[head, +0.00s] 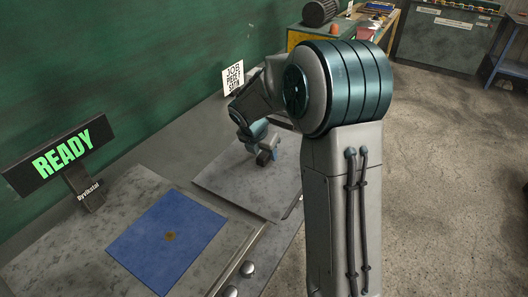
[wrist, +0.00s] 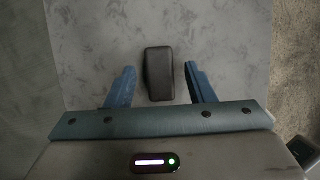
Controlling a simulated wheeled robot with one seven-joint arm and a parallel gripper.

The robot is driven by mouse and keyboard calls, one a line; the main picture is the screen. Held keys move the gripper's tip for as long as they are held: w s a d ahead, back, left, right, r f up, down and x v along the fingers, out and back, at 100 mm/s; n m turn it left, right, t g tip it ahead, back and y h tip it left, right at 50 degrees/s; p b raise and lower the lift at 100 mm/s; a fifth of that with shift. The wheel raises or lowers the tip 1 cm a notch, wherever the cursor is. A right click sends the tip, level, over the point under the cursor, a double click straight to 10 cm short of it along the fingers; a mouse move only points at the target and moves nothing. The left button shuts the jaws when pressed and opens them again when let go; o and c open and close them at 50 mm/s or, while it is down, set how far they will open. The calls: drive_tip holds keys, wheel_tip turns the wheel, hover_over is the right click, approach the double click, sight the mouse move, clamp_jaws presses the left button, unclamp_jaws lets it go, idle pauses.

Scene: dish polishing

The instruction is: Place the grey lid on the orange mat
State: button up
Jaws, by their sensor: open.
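A flat grey square plate (head: 225,187), which looks like the grey lid, lies on the bench below my arm. It fills much of the wrist view (wrist: 95,35). A dark block-shaped handle (wrist: 158,82) stands near its middle. My gripper (wrist: 159,68) is open, with one blue finger on each side of the handle and a gap on both sides. In the head view my gripper (head: 263,152) is low over the plate and partly hides the handle. No orange mat shows; a blue mat (head: 160,250) with a small brown spot lies on the bench at the lower left.
A READY sign (head: 62,152) stands at the bench's left back, by the green wall. A small white notice (head: 233,77) stands behind my arm. Knobs (head: 247,268) line the bench's front edge. The floor to the right is open; a workbench and cabinet stand far back.

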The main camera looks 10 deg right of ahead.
drive_tip(key=v, duration=1.1)
drive_tip(key=s+d+f+m+y, duration=0.1)
drive_tip(key=s+m+y, duration=0.2)
drive_tip(key=s+m, duration=2.2)
drive_tip(key=shift+s+m, duration=0.35)
drive_tip(key=shift+m, duration=0.75)
drive_tip(key=shift+d+f, duration=0.1)
drive_tip(key=shift+d, duration=0.05)
drive_tip(key=shift+c, duration=1.4)
